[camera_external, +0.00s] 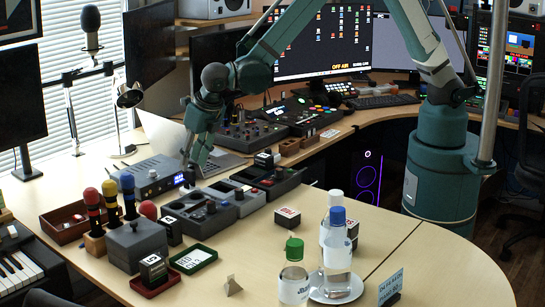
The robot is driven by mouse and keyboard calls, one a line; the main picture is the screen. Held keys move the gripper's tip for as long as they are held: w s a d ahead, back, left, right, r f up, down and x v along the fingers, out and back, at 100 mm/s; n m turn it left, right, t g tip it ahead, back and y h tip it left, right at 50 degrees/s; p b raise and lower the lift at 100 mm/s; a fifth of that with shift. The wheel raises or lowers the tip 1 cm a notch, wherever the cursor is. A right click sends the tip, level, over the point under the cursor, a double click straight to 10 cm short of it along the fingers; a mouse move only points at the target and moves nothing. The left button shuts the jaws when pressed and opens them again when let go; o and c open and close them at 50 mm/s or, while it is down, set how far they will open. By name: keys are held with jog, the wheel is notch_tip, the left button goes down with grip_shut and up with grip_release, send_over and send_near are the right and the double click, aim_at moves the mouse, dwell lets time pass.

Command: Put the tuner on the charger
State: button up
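My gripper (193,165) points down over the row of pedal-like boxes, beside a grey box with a small blue display (152,176). A dark shape shows at its fingertips. I cannot tell whether it is held or whether the fingers are open. No thing is plainly readable as the tuner; small dark labelled cubes stand at the front left (153,271), beside the grey block (171,231) and mid-table (287,218).
Microphones with coloured heads (112,200) stand at the left around a grey block (137,246). Mixers (246,134) and monitors are behind.

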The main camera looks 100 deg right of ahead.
jog(key=v, duration=0.7)
jog(key=shift+p, duration=0.45)
jog(key=shift+d, duration=0.1)
jog(key=s+d+r+m+t+y, duration=0.1)
jog(key=s+d+r+m, duration=0.2)
jog(key=s+r+m, duration=0.5)
jog(key=s+d+r+m+y, duration=0.15)
jog(key=s+r+m, duration=0.35)
jog(key=s+r, duration=0.55)
jog(key=s+d+m+t, duration=0.2)
jog(key=s+m, duration=1.2)
jog(key=s, duration=1)
jog(key=shift+s+d+t+y, duration=0.35)
jog(key=shift+s+d+t, duration=0.05)
jog(key=shift+d, duration=0.05)
